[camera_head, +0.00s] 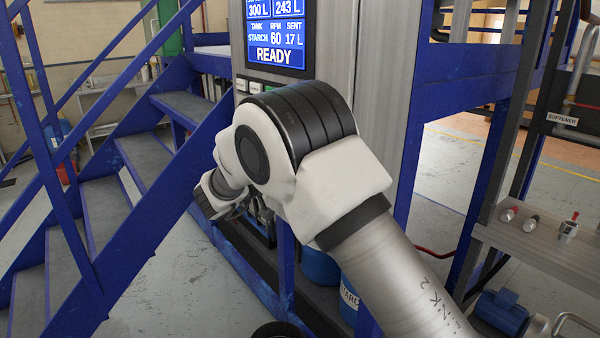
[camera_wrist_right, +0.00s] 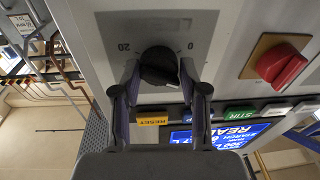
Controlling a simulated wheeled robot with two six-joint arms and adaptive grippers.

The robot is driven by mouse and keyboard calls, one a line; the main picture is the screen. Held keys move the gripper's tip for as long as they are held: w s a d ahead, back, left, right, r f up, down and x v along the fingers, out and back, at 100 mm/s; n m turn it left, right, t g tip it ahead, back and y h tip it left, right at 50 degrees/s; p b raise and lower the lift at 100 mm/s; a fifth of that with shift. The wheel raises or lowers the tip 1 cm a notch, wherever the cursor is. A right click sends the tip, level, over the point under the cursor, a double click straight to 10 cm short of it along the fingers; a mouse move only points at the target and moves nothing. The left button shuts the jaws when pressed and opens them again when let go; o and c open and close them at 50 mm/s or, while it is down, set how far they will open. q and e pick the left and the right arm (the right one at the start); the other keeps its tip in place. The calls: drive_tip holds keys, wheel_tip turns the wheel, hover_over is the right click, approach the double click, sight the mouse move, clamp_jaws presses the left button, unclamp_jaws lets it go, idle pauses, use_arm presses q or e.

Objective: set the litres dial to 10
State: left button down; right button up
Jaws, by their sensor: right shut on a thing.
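The litres dial is a round black knob (camera_wrist_right: 158,66) on a grey panel in the right wrist view, with the marks 20 and 0 printed to either side of it. My right gripper (camera_wrist_right: 159,75) has one finger on each side of the knob and is shut on it. I cannot read which value the knob points to. In the head view my right arm covers the dial and the gripper. My left gripper is in neither view.
A red knob (camera_wrist_right: 283,64) on a yellow plate sits beside the dial in the wrist view. A yellow RESET label (camera_wrist_right: 152,121) and a green STIR button (camera_wrist_right: 240,115) are close by. Blue stairs (camera_head: 150,200) stand left of the panel, and a metal shelf (camera_head: 545,240) stands right.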

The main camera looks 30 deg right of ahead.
drive_tip(key=shift+w+f+m+g+b, duration=0.1)
drive_tip(key=shift+m+g+b, duration=0.55)
drive_tip(key=shift+m+b, duration=3.05)
drive_tip(key=shift+w+f+m+g+b, duration=0.1)
drive_tip(key=shift+m+g+b, duration=0.55)
drive_tip(key=shift+m+b, duration=3.05)
drive_tip(key=o, duration=1.1)
drive_tip(key=shift+c, duration=0.2)
drive_tip(key=shift+o, duration=0.3)
drive_tip(key=shift+d, duration=0.15)
drive_tip(key=shift+r, duration=0.15)
